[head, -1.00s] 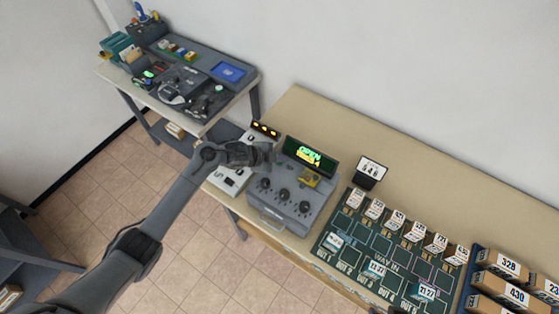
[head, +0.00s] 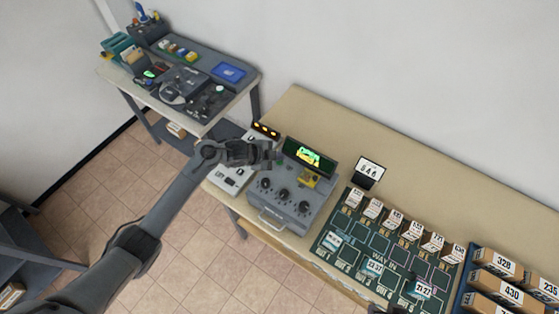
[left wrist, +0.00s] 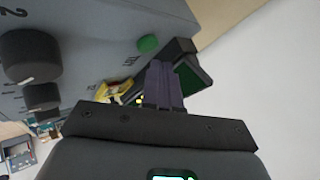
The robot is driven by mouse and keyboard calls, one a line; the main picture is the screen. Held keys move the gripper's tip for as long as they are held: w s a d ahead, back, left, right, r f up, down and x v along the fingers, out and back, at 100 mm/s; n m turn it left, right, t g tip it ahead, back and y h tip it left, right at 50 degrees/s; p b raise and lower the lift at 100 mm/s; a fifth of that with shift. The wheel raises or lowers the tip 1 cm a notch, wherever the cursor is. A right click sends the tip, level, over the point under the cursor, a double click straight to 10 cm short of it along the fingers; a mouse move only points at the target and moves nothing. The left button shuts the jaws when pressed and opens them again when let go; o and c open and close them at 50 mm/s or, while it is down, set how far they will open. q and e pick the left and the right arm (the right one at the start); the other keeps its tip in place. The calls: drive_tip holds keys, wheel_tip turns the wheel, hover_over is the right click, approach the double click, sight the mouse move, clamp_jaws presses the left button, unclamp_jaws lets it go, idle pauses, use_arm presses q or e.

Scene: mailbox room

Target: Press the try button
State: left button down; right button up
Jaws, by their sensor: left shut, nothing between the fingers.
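A grey control box (head: 285,196) with several black dials stands at the left end of the long table. A small screen (head: 310,156) with green and yellow marks rises at its back, and a yellow part (head: 310,180) sits below the screen. My left gripper (head: 277,153) is shut and empty over the box's upper left, beside the screen. In the left wrist view, the shut fingers (left wrist: 164,86) reach toward the box face, near a green round button (left wrist: 149,44). My right gripper is not in view.
A dark green board (head: 385,255) with cards and small boxes lies right of the control box. A number sign (head: 369,171) stands behind it. A side desk (head: 185,85) with equipment is at upper left. Bare tabletop (head: 400,150) runs along the wall.

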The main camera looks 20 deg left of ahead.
sight(277, 164)
use_arm(q)
drive_tip(key=shift+r+p, duration=2.4)
drive_tip(key=shift+r, duration=0.15)
drive_tip(key=shift+s, duration=0.1)
